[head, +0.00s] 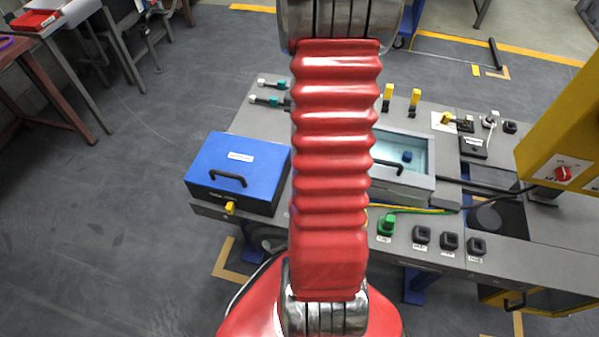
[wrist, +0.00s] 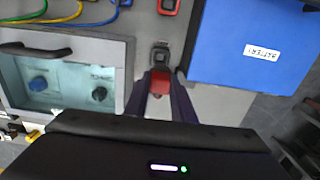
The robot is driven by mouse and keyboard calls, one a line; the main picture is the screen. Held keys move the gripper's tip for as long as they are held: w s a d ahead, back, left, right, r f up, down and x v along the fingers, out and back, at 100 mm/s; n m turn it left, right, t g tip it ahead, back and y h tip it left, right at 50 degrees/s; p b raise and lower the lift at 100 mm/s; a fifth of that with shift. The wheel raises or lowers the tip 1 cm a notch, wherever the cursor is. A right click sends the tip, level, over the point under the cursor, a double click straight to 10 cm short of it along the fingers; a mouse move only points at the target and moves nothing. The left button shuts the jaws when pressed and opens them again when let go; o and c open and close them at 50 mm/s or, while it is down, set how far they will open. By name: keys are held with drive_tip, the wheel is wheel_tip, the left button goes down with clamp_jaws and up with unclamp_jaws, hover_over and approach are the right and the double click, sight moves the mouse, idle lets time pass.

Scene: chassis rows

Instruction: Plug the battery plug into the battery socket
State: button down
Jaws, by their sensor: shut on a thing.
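In the wrist view, my gripper (wrist: 161,88) is shut on a small red block, seemingly the battery plug (wrist: 160,80), held between its two dark fingers. A dark square piece, perhaps the battery socket (wrist: 160,56), shows just beyond the red block, in line with it. I cannot tell whether the two touch or whether the plug is seated. The blue battery box (wrist: 250,45), labelled BATTERY, lies to the right; it also shows in the head view (head: 235,185). In the head view my red arm hides the gripper, plug and this spot.
A red-rimmed dark fitting (wrist: 168,5) is at the wrist view's top edge. A tray with a clear lid (head: 405,155) stands right of my arm. A green plug (head: 386,225) and several black sockets (head: 449,241) line the bench front. A yellow cabinet (head: 560,140) stands far right.

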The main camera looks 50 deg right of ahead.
drive_tip(key=shift+n, duration=0.5)
drive_tip(key=r, duration=0.1)
drive_tip(key=w+r, duration=0.1)
drive_tip(key=r, duration=0.2)
drive_tip(key=shift+w+a+r, duration=0.2)
drive_tip(key=shift+w+r, duration=0.05)
drive_tip(key=shift+r, duration=0.15)
drive_tip(key=w+a+r+n, duration=0.1)
drive_tip(key=w+a+n, duration=0.8)
drive_tip(key=w+a, duration=1.35)
drive_tip(key=a+n, duration=0.3)
drive_tip(key=a, duration=1.1)
drive_tip(key=shift+w, duration=0.4)
drive_tip(key=shift+d, duration=0.1)
